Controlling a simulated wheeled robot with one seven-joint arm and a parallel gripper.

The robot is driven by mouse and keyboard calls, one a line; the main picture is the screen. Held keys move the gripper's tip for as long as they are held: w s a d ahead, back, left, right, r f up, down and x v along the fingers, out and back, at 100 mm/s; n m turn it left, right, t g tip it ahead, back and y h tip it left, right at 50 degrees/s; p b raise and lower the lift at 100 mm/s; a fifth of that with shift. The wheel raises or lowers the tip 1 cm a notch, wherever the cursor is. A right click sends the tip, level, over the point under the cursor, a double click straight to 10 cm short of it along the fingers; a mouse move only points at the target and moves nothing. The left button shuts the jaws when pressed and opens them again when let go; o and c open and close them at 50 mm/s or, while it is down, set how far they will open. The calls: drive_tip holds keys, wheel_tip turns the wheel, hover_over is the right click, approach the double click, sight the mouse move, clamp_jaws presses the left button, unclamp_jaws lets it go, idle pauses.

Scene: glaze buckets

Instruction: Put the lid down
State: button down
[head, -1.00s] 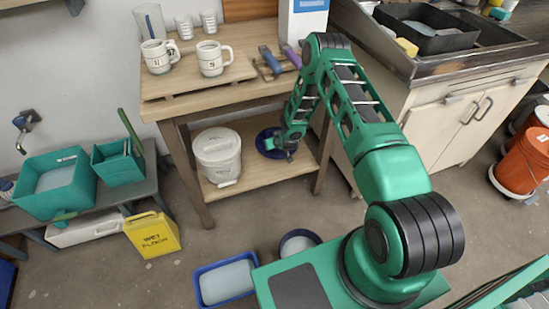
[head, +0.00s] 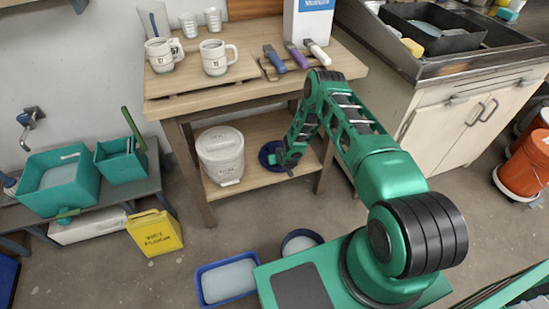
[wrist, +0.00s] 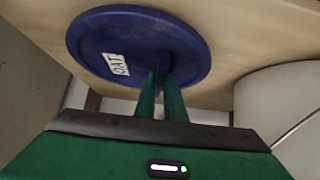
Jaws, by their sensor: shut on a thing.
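A round dark blue lid (wrist: 115,45) with a white label reading "OAT" fills the upper left of the wrist view. My gripper (wrist: 165,75) is shut on the lid near its middle; the exact grip point is partly hidden by the fingers. In the head view the lid (head: 268,155) shows at the lower shelf of the wooden table, partly behind my gripper (head: 287,160). The lid lies over the shelf board, close to it; I cannot tell whether it touches.
A white lidded bucket (head: 221,158) stands on the same lower shelf (head: 250,180), left of the lid. Table legs bound the shelf. Mugs (head: 215,58) and tools (head: 290,58) are on the tabletop. Blue tubs (head: 228,280) and a yellow sign (head: 154,233) stand on the floor.

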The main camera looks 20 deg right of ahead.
drive_tip(key=c, duration=1.8)
unclamp_jaws()
drive_tip(key=shift+c, duration=0.2)
